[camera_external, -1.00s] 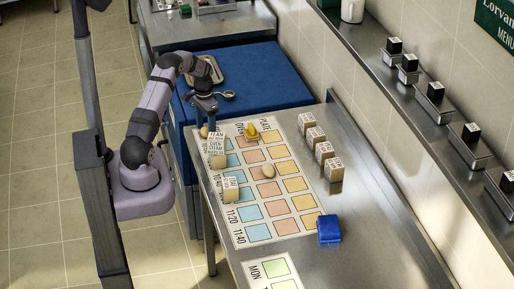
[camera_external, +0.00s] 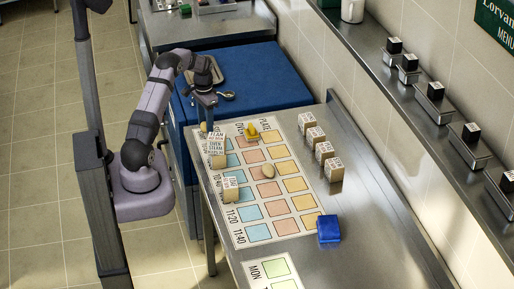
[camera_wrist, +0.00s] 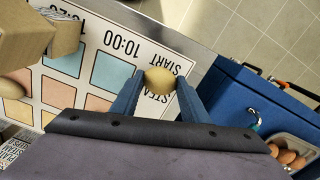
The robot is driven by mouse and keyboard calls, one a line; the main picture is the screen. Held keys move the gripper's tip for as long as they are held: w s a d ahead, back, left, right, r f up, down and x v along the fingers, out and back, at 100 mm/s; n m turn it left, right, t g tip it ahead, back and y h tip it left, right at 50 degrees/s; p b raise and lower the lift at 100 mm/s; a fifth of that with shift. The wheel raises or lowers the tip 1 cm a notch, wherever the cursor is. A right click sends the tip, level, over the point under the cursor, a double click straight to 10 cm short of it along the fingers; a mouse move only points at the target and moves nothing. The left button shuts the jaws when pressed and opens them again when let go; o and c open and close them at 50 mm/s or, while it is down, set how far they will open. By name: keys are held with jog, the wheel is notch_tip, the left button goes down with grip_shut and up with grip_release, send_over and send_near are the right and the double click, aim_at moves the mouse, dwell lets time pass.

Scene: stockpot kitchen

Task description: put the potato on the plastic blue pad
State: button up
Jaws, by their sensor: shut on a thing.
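My gripper (camera_external: 208,127) is low at the far left corner of the steel table. In the wrist view my gripper (camera_wrist: 157,88) is shut on a round yellowish-brown potato (camera_wrist: 159,80), with a blue finger on each side. The potato is over the printed chart near the "START" heading; I cannot tell whether it touches the chart. In the external view the fingers mostly hide it. The plastic blue pad (camera_external: 328,228) lies on the table's right side, beside the chart, well away from my gripper.
The chart (camera_external: 240,236) has coloured squares. A beige oval thing (camera_external: 268,170) lies on it. Labelled blocks (camera_external: 217,152) stand close to my gripper, another block (camera_external: 230,190) nearer. Several blocks (camera_external: 324,151) line the chart's right.

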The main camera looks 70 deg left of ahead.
notch_tip(320, 180, up, 8)
jog(key=shift+f+b, duration=0.15)
jog(key=shift+b, duration=0.75)
jog(key=w+d+f+m+p, duration=0.1)
jog(key=w+d+m, duration=0.3)
jog(key=w+d, duration=0.75)
jog(key=w+d+m+p, duration=0.1)
jog(key=w+d+m, duration=0.2)
jog(key=w+d, duration=0.85)
jog(key=d+r+m, duration=0.1)
jog(key=d+m, duration=0.2)
jog(key=d, duration=1)
jog(key=d+r+m, duration=0.2)
jog(key=d+m, duration=0.2)
jog(key=d, duration=0.9)
jog(key=d+r+m+p, duration=0.1)
jog(key=d+r+m, duration=0.1)
jog(key=d, duration=1)
jog(key=shift+d+m, duration=0.4)
jog(key=shift+m, duration=0.4)
